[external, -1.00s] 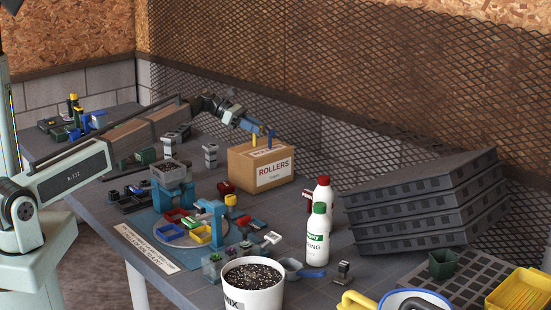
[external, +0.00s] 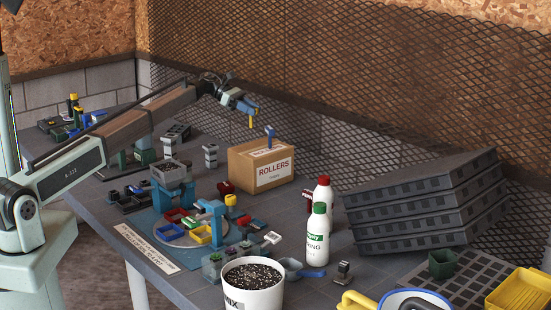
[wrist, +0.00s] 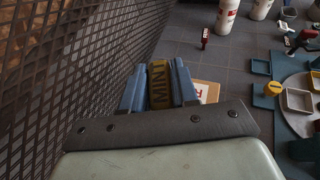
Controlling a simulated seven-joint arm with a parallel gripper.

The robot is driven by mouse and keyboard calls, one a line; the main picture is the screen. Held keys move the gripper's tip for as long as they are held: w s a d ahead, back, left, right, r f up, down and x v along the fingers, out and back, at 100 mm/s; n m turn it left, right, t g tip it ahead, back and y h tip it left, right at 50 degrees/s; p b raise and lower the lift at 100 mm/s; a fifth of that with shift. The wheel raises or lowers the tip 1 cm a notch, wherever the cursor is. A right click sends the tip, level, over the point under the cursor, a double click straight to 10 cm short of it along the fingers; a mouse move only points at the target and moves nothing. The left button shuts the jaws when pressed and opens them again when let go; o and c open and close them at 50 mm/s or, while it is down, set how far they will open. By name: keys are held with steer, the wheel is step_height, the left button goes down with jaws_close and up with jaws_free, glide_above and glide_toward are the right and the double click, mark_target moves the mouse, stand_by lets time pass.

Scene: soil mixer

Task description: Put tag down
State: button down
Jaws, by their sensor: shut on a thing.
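In the external view the tag (external: 251,122) hangs below the fingers, apart from the box and table. The lower end of the tag is hard to make out in the wrist view.
A mesh fence (external: 330,90) runs close behind. The round mixer station (external: 190,228), white bottles (external: 318,240) and soil bucket (external: 252,290) stand nearer the front.

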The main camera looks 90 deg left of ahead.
mark_target(250, 126)
steer(key=shift+f, duration=3.5)
steer(key=shift+f, duration=0.15)
steer(key=c, duration=0.9)
jaws_free()
steer(key=shift+o, duration=0.2)
steer(key=shift+s+a+r, duration=0.1)
steer(key=shift+s+r, duration=0.1)
steer(key=shift+r, duration=0.05)
steer(key=v, duration=1.1)
steer(key=shift+s, duration=0.25)
steer(key=shift+a, duration=0.1)
